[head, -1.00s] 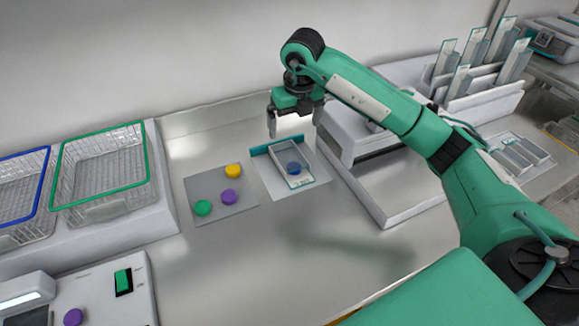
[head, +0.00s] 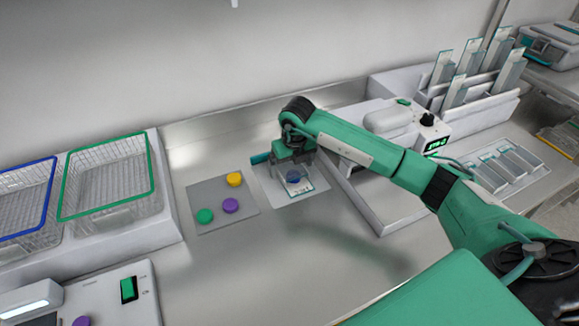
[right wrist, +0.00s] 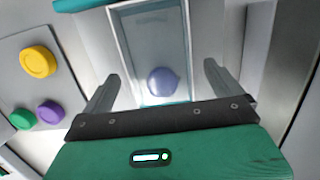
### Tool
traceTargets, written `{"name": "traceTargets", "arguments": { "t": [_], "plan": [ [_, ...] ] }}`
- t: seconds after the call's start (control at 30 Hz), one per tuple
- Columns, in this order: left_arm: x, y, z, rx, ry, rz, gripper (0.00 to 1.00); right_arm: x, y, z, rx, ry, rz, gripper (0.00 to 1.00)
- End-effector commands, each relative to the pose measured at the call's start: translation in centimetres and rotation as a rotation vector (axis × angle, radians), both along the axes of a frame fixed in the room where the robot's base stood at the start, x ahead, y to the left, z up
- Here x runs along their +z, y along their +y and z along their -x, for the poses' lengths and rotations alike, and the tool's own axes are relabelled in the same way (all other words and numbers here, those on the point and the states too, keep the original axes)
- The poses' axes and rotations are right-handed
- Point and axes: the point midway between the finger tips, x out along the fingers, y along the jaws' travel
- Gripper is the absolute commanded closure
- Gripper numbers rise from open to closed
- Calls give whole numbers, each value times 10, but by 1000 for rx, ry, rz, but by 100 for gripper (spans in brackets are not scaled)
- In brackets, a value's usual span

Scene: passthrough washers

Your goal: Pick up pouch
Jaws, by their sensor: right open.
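The pouch (head: 303,188) is a flat, clear-fronted packet with a pale frame and a blue disc (head: 293,177) showing in it. It lies on a white mat (head: 283,201) on the steel counter. In the right wrist view the pouch (right wrist: 150,40) runs up between the fingers, with the bluish disc (right wrist: 163,82) near its lower end. My right gripper (head: 294,171) is open above the pouch, one finger to each side of it; it also shows in the right wrist view (right wrist: 161,72). The gripper hides the pouch's far part in the head view. My left gripper is not seen.
A grey mat (head: 207,194) with yellow, green and purple discs lies left of the pouch. A white machine with a tray (head: 380,222) stands close on the right. Wire baskets (head: 110,180) stand at left.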

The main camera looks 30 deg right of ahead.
Motion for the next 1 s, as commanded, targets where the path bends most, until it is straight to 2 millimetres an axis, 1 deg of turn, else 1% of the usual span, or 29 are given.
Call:
{"name": "traceTargets", "arguments": {
  "t": [0.1,0.27,0.3,0.37,0.5,0.53,0.83,1.0],
  "plan": [
    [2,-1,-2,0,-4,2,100,-4,0,-1,0,-2,0,4],
    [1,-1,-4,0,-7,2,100,-5,0,-1,0,-2,0,4],
    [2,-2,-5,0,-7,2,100,-5,0,-1,0,-2,0,8],
    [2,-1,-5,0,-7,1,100,-5,0,-1,0,-2,0,19],
    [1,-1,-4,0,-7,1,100,-5,0,-1,0,-2,0,47],
    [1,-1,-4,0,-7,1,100,-5,0,-1,0,-2,0,51],
    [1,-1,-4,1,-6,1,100,-3,0,-1,0,-2,0,51],
    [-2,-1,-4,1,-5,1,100,7,0,-1,0,-2,0,51]
  ]
}}
